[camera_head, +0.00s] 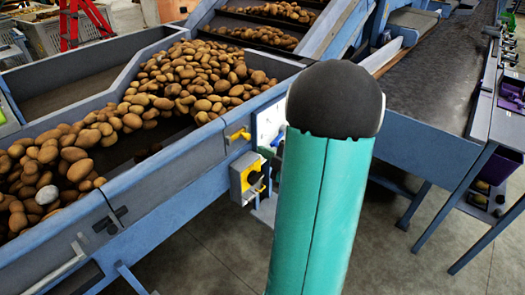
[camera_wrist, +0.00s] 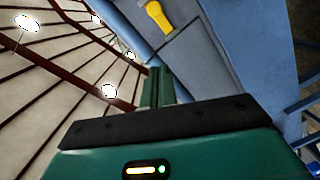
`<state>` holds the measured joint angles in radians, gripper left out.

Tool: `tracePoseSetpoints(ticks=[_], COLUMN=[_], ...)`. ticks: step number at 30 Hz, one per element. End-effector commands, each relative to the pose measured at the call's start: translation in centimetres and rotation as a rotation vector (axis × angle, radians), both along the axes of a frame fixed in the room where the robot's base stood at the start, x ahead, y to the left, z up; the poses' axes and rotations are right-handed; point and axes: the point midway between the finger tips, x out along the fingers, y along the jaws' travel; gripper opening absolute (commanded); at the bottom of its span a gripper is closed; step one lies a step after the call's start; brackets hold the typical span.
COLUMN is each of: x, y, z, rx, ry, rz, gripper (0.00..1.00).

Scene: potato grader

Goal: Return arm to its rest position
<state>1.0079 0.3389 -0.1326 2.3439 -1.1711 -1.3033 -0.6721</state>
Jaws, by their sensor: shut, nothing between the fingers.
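My gripper (camera_wrist: 158,75) shows in the wrist view, its two green fingers together and empty. They point up in the picture toward the blue-grey metal side of the grader (camera_wrist: 207,60). A yellow handle (camera_wrist: 157,17) on that side is above the fingertips in the picture, apart from them. In the head view my teal arm link with its dark rounded end stands upright in the middle and hides part of the machine. The gripper itself does not show there.
The blue grader (camera_head: 170,165) holds many potatoes (camera_head: 185,85) on the left. A yellow switch box (camera_head: 246,180) is on its side, close to my arm. A dark conveyor belt (camera_head: 440,75) runs at right. Bare floor (camera_head: 405,250) is at lower right.

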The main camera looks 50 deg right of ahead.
Motion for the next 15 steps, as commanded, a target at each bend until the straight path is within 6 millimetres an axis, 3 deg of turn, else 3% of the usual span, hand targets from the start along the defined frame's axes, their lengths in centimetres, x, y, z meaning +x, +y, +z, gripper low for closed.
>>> tracePoseSetpoints(ticks=[11,15], x=[-0.12,0.82], y=[0.06,0.34], z=[0.02,0.64], rx=[0.0,-0.001], ry=[0.0,0.018], rz=[-0.001,-0.018], gripper=[0.0,0.0])
